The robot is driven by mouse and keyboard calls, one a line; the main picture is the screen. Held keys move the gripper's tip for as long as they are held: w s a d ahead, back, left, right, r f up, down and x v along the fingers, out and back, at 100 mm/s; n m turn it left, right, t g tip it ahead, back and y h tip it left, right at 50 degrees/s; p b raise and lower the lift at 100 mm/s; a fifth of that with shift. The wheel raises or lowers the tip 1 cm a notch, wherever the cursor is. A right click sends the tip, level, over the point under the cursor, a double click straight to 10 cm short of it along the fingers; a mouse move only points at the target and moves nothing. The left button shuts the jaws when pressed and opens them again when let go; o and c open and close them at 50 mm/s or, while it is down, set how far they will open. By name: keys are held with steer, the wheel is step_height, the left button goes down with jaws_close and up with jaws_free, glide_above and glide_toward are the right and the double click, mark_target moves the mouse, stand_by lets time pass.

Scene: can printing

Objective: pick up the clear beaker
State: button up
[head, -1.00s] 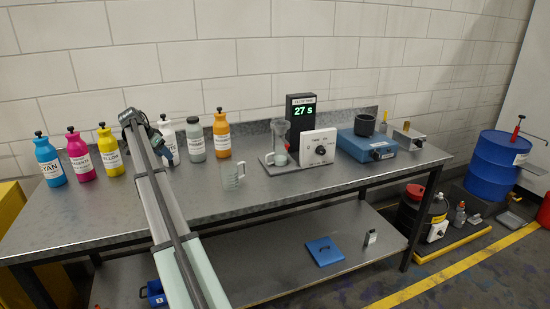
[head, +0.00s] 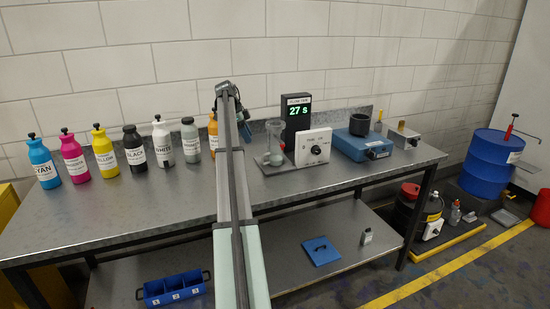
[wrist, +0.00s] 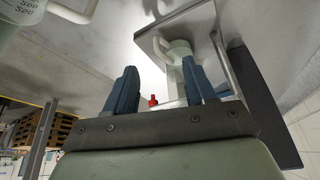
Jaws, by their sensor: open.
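The clear beaker with a handle is hidden behind my arm in the head view. In the wrist view, a pale vessel with dark graduation marks and a handle (wrist: 22,12), probably this beaker, is cut off at the top left. My gripper (wrist: 160,85) is open, with nothing between its two blue fingers, and the vessel lies outside them to the left. In the head view my gripper (head: 243,128) is partly hidden at the far end of my arm, above the bench near the orange bottle.
A stand with a glass vessel and a small cup (head: 273,159) is right of my arm, beside a timer (head: 298,112) reading 27 s and a white dial box (head: 314,147). Several ink bottles line the wall at left. The front of the bench (head: 120,215) is clear.

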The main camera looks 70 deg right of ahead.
steer(key=x, duration=0.8)
glide_above(261, 170)
steer(key=shift+f, duration=2.35)
steer(key=shift+c, duration=0.3)
steer(key=shift+a, duration=0.1)
jaws_close()
